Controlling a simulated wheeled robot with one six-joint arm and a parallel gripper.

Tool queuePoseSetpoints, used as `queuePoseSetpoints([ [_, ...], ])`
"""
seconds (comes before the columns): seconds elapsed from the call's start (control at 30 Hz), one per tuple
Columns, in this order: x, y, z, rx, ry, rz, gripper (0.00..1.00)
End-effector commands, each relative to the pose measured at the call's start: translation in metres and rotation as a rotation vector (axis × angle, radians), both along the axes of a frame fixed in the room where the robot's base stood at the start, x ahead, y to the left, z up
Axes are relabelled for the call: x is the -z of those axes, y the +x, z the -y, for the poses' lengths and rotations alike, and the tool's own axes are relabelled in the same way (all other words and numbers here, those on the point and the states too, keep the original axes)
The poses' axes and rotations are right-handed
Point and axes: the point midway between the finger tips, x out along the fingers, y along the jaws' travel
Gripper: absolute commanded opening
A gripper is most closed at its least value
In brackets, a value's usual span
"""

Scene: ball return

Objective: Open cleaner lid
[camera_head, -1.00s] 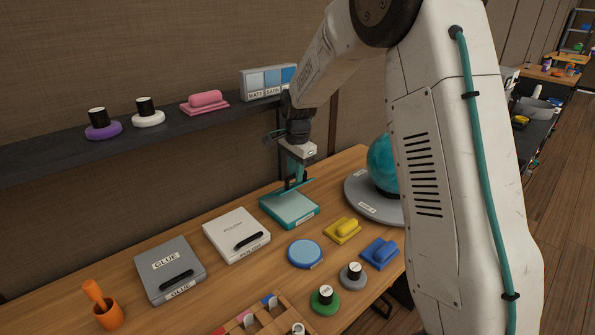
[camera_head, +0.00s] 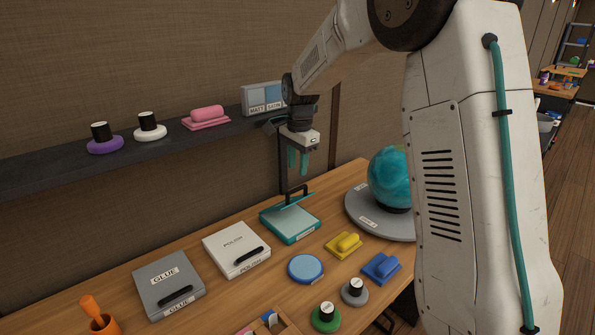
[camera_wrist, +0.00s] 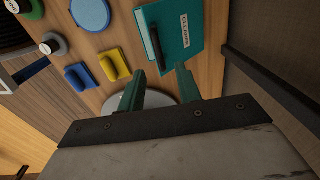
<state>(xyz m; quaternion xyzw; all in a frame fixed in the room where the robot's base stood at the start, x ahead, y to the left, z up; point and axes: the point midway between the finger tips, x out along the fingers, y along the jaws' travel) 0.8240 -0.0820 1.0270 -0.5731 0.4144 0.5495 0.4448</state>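The teal cleaner box (camera_head: 291,226) stands on the bench, its pale inside showing from the front.
The blue-green globe (camera_head: 390,175) on its grey round base stands right of the box. The white polish box (camera_head: 236,250) and grey glue box (camera_head: 168,285) are left. A yellow block (camera_head: 343,245) and blue disc (camera_head: 305,269) lie in front. The dark shelf (camera_head: 60,168) runs behind.

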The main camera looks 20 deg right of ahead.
Motion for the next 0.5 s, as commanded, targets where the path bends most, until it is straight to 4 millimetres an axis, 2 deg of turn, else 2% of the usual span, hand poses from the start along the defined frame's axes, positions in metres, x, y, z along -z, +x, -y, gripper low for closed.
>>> queuePoseSetpoints([
  [0.17,0.0,0.0,0.0,0.0,0.0,0.0,0.34],
  [0.2,0.0,0.0,0.0,0.0,0.0,0.0,0.31],
  [0.3,0.001,-0.002,0.0,-0.017,0.0,-0.004,0.04],
  [0.33,0.001,-0.004,0.0,-0.032,0.0,-0.007,0.0],
  [0.4,0.004,-0.01,0.0,-0.095,0.001,-0.02,0.0],
  [0.5,-0.008,-0.03,0.008,-0.074,0.032,0.052,0.0],
])
